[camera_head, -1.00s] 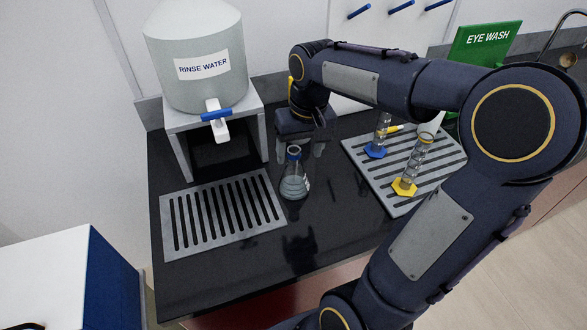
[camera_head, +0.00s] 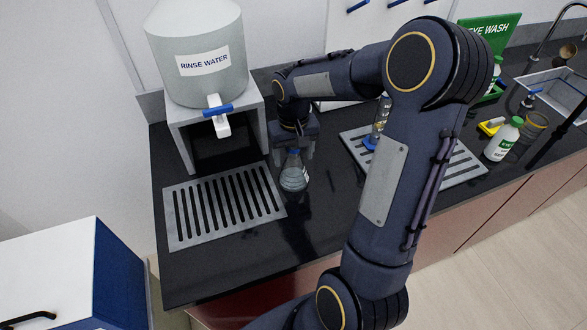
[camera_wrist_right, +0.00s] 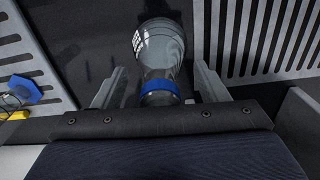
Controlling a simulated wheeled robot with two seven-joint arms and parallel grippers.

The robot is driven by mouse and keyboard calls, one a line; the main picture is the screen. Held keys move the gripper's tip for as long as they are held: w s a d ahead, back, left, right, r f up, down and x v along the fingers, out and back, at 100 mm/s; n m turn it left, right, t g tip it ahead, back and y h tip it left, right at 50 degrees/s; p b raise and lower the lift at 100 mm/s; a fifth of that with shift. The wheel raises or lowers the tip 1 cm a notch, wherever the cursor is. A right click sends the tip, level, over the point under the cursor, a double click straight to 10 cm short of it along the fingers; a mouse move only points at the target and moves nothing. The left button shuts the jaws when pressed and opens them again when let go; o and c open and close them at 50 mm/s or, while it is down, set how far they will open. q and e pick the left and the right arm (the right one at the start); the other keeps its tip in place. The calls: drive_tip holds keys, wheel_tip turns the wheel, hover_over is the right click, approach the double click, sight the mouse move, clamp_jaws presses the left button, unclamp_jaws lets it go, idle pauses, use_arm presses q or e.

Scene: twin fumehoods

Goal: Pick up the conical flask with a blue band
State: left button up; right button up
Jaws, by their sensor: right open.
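The conical flask (camera_head: 294,177) is clear glass with a blue band at its neck. It stands upright on the black counter, just right of the left slotted drain plate. My right gripper (camera_head: 293,152) is at the flask's neck, with its fingers pointing down. In the right wrist view the flask (camera_wrist_right: 160,48) has its blue-banded neck between the two fingers of my right gripper (camera_wrist_right: 158,90). The fingers are open, with a gap visible on each side of the neck. My left gripper is not in view.
The rinse water tank (camera_head: 198,60) on its grey stand (camera_head: 177,132) is behind and left of the flask. A slotted drain plate (camera_head: 180,242) lies left. A second one (camera_head: 455,170) lies right, partly hidden by my arm. A green-labelled bottle (camera_head: 503,140) stands farther right.

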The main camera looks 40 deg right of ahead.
drive_tip(key=c, duration=1.4)
drive_tip(key=shift+r, duration=0.1)
clamp_jaws()
